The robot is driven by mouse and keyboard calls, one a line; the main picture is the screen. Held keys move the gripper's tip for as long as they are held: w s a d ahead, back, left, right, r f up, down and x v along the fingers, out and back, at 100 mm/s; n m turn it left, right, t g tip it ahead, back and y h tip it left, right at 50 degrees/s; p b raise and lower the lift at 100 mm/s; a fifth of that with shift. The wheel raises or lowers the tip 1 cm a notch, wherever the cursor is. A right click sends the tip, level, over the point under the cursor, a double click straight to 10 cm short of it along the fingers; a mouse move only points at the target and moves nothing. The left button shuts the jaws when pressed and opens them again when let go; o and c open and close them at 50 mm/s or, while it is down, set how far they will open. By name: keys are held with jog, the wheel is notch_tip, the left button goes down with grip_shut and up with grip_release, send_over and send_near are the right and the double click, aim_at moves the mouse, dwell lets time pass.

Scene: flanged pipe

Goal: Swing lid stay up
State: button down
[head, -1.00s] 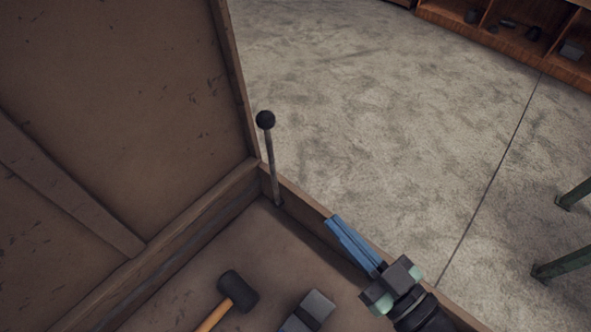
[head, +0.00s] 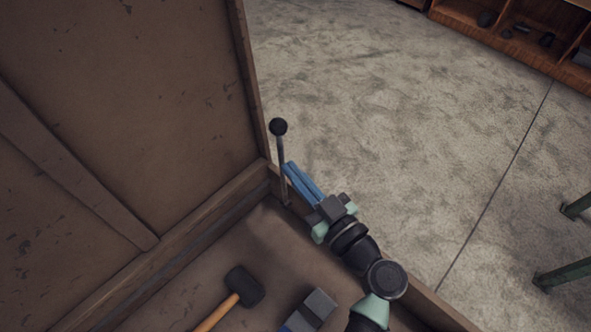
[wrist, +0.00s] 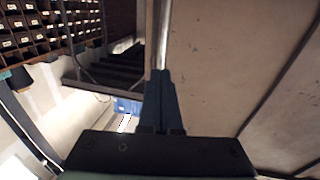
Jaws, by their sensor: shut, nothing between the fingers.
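The lid stay (head: 281,155) is a thin metal rod with a black ball knob (head: 278,127) on top. It stands nearly upright at the chest's inner right wall, near the corner by the hinge side. The lid (head: 120,90) is raised, at the left. My gripper (head: 288,167) has its blue fingers shut and empty, with the tips at the rod below the knob; whether they touch it I cannot tell. In the wrist view the shut fingers (wrist: 161,75) point at the pale rod (wrist: 162,35), beside the lid's inner face (wrist: 220,70). The knob is out of that view.
Inside the chest lie a black-headed mallet (head: 243,288) and a grey block (head: 318,306). The chest's right wall (head: 430,303) runs below my arm. Open floor (head: 420,120) lies to the right, with a wooden shelf (head: 515,35) and green legs (head: 565,270) beyond.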

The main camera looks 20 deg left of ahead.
jog(key=shift+w+a+r+h, duration=0.1)
jog(key=shift+a+r+h, duration=0.1)
jog(key=shift+a+h, duration=0.15)
jog(key=w+a+g+h+p, duration=0.1)
jog(key=w+a+h, duration=0.1)
jog(key=a, duration=0.4)
jog(key=shift+n+g, duration=0.3)
jog(key=shift+a+f+h, duration=0.1)
jog(key=shift+a+h, duration=0.05)
jog(key=shift+h, duration=0.1)
